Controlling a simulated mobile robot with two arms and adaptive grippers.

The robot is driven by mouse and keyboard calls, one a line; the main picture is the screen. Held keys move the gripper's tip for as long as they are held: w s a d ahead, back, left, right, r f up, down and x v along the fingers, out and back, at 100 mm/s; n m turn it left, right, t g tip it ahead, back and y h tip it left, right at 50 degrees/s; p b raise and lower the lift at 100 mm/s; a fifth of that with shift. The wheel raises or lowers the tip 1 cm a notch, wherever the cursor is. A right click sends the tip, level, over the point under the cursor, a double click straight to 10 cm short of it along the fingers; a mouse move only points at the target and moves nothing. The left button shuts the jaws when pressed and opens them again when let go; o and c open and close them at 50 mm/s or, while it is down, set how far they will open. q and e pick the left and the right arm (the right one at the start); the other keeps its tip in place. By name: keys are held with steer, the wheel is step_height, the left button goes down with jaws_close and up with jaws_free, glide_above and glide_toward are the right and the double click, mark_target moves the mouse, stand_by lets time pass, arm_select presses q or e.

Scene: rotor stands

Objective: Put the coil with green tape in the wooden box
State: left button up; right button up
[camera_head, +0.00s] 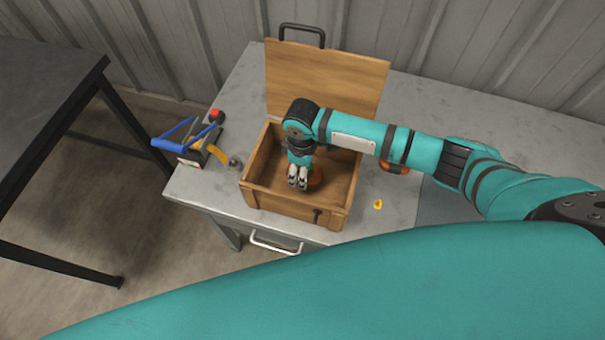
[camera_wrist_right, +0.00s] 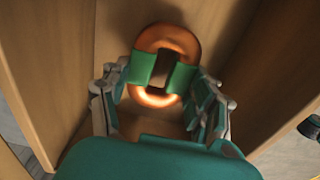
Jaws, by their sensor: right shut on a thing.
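The open wooden box (camera_head: 278,205) stands on the grey table, its lid (camera_head: 325,80) raised at the back. My right gripper (camera_head: 298,180) points down inside the box. It is shut on the coil with green tape (camera_head: 316,177), partly hidden behind the gripper in the head view. In the right wrist view the orange coil (camera_wrist_right: 152,97) has green tape on two sides and lies between the fingers of my right gripper (camera_wrist_right: 160,80), with wooden walls around it. Whether the coil touches the box floor is hard to tell. My left gripper is not in view.
Another orange coil (camera_head: 394,168) lies on the table right of the box, partly behind my arm. A small yellow piece (camera_head: 378,204) lies nearby. A blue-framed tool (camera_head: 178,140) and a red-ended item (camera_head: 216,116) lie left of the box. A dark table (camera_head: 45,85) stands farther left.

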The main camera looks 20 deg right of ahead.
steer(key=shift+f, duration=1.7)
steer(key=o, duration=1.4)
steer(key=shift+f, duration=0.15)
steer(key=shift+o, duration=0.2)
step_height(320, 180, up, 12)
steer(key=shift+r+b, duration=0.2)
steer(key=shift+b, duration=0.1)
